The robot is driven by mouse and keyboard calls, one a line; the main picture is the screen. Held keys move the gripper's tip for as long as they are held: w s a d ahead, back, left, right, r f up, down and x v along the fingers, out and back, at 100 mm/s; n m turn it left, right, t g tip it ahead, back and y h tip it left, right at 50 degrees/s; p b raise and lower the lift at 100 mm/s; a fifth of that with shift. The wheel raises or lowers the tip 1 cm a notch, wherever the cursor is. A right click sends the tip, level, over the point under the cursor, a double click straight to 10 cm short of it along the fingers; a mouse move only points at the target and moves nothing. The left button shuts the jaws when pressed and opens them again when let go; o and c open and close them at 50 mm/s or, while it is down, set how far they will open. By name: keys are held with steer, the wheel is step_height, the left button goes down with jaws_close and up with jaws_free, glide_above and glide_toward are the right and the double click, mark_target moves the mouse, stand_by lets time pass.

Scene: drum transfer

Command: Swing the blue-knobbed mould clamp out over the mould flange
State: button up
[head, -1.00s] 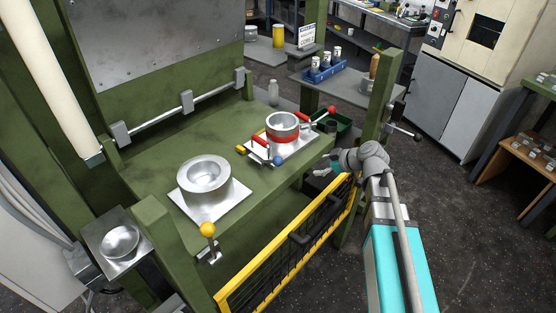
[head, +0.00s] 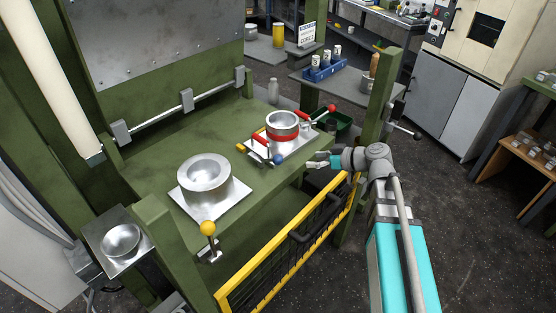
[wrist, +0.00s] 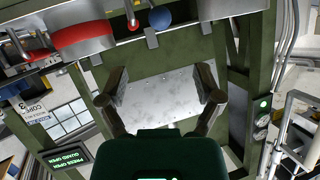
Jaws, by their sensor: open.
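The mould (head: 284,133), a silver cup with a red band, stands on a silver plate at the right end of the green press table. The blue knob (head: 278,159) of the mould clamp sits at the plate's near edge, in front of the mould. In the wrist view, the blue knob (wrist: 160,18) is at the top centre, beside the red-banded mould (wrist: 85,40). My gripper (head: 316,159) is open and empty, to the right of the blue knob and apart from it. Its two fingers (wrist: 162,90) are spread in the wrist view. The clamp's exact angle is hard to make out.
A yellow knob (head: 240,148) and a red knob (head: 331,108) are on other levers around the mould. A second silver mould (head: 204,176) stands to the left. A yellow-framed mesh guard (head: 285,255) runs along the table's front, below my gripper. A green post (head: 378,110) stands to the right.

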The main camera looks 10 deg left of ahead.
mark_target(282, 159)
steer(key=b+x, duration=0.5)
steer(key=x, duration=0.8)
steer(key=shift+a+f, duration=0.1)
steer(key=shift+a, duration=0.1)
jaws_close()
